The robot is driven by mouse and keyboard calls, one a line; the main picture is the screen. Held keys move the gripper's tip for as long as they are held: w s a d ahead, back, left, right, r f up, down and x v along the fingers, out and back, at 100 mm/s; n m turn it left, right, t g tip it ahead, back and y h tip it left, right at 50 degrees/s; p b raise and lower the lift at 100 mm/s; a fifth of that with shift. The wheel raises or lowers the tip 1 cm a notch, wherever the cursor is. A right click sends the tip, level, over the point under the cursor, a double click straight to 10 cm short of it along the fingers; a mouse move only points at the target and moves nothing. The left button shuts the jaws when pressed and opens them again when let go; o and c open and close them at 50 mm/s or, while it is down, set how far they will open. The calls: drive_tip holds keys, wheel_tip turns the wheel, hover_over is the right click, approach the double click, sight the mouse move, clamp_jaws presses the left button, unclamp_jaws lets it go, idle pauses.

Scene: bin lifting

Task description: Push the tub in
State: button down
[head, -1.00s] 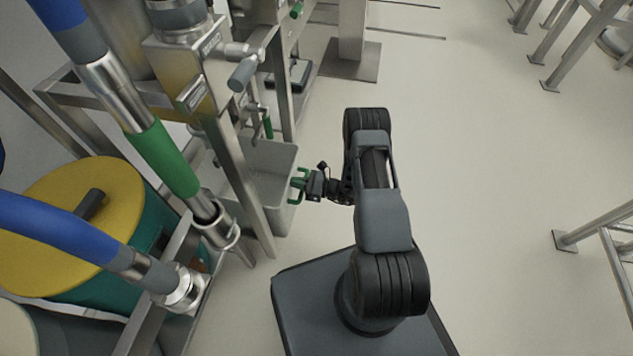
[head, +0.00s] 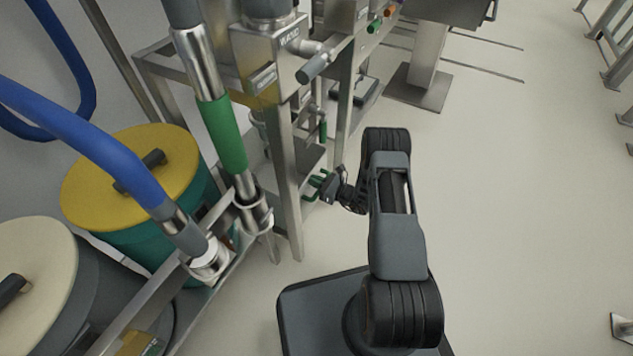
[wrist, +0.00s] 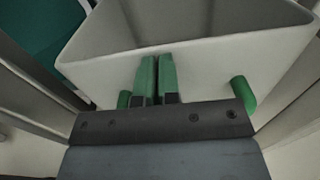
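The tub is a light grey open bin. In the wrist view its near wall and rim (wrist: 215,68) fill the upper middle, and its inside looks empty. In the head view only part of the tub (head: 311,158) shows, low between the steel posts of the frame; a post hides the rest. My gripper (head: 318,184) has green fingers and is at the tub's near side. In the wrist view the fingers (wrist: 157,78) are close together, in front of the near wall with their tips near the rim. They look shut with nothing between them; contact with the wall is unclear.
A steel post (head: 287,185) stands just left of my gripper. A yellow-lidded drum (head: 115,185) and a cream-lidded drum (head: 35,260) stand at the left, with blue hoses above. The floor (head: 520,200) to the right is open.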

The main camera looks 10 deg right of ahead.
drive_tip(key=shift+w+a+r, duration=0.15)
drive_tip(key=shift+w, duration=0.05)
drive_tip(key=p+v, duration=0.3)
drive_tip(key=v, duration=1.1)
drive_tip(key=shift+s, duration=0.25)
